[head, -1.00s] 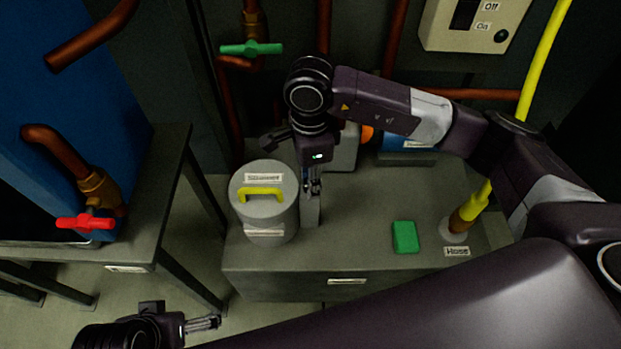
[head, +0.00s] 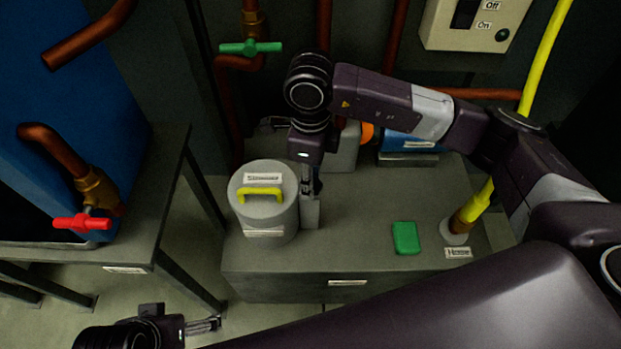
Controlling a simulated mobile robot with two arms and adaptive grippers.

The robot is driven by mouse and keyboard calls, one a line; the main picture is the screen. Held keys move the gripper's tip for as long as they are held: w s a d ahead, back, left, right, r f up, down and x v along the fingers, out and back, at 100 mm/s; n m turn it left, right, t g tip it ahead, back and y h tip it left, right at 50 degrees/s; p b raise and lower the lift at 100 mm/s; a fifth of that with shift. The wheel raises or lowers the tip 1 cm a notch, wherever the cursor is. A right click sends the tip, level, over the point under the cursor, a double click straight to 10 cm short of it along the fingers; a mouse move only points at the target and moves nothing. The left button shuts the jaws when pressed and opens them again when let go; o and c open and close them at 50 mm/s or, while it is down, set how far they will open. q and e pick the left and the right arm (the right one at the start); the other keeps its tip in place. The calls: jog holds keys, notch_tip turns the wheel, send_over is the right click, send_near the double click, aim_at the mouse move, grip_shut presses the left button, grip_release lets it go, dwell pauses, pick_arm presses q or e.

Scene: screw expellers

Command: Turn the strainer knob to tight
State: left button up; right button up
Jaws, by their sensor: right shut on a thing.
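The strainer (head: 266,222) is a grey upright cylinder with a yellow handle (head: 260,192) and a label on its lid. It stands at the left end of the grey bench. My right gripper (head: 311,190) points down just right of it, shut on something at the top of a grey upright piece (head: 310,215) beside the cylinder. The strainer knob is hidden by the fingers, so its angle cannot be read. My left gripper (head: 212,324) is low at the left, away from the strainer; its jaw gap is too small to judge.
A green block (head: 405,238) and a yellow hose (head: 475,205) sit on the bench (head: 350,235) at the right. A red-handled valve (head: 82,222) is at the left and a green-handled one (head: 250,48) at the back. A switch box (head: 470,25) hangs upper right.

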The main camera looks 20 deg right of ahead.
jog(key=shift+w, duration=0.1)
dwell(0.4)
jog(key=o, duration=1.2)
jog(key=shift+c, duration=0.2)
notch_tip(320, 180, up, 12)
